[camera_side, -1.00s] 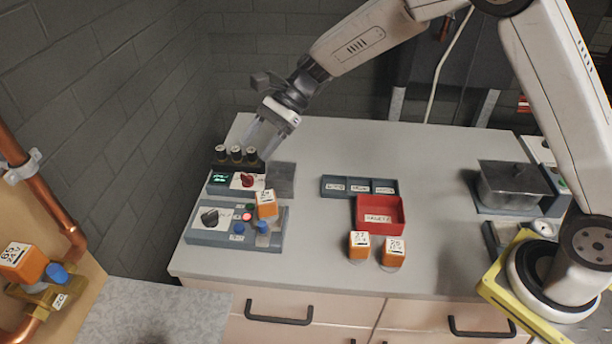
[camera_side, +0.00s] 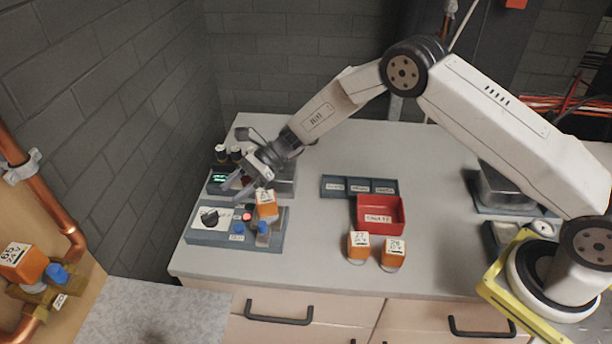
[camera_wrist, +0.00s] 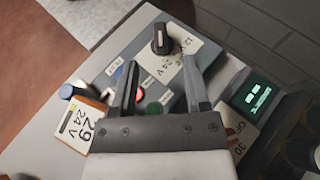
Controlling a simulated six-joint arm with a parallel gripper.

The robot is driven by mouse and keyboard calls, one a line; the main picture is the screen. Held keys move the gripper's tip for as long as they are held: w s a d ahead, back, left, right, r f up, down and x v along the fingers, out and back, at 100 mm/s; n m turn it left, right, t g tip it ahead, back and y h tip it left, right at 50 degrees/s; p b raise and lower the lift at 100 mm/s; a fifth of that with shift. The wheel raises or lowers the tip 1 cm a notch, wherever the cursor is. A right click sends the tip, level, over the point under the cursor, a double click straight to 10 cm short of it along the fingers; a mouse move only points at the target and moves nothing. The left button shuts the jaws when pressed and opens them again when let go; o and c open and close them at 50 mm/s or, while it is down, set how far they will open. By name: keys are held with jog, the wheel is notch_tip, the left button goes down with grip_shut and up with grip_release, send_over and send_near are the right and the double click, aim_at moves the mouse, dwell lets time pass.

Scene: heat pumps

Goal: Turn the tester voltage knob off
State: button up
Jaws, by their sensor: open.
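The tester (camera_side: 200,237) is a grey-blue box at the left of the bench. Its black voltage knob (camera_side: 209,217) sits on a white label at the box's left end. The wrist view shows the knob (camera_wrist: 160,40) with a pale pointer mark, beside a label reading 12 and 24 V. My gripper (camera_side: 234,192) is open above the tester, to the right of and behind the knob. In the wrist view its fingertips (camera_wrist: 160,62) are apart and empty, with the knob just beyond them. The fingers do not appear to touch it.
An orange 24 V actuator (camera_side: 266,204) stands on the tester near the lit red button (camera_side: 248,217) and a blue knob (camera_side: 237,228). A second device with a green display (camera_side: 219,178) is behind. A red bin (camera_side: 381,226) and two orange actuators (camera_side: 359,246) are to the right.

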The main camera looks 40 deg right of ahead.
aim_at(211, 213)
jog(key=shift+a+f, duration=0.1)
jog(key=shift+x, duration=3.8)
grip_shut()
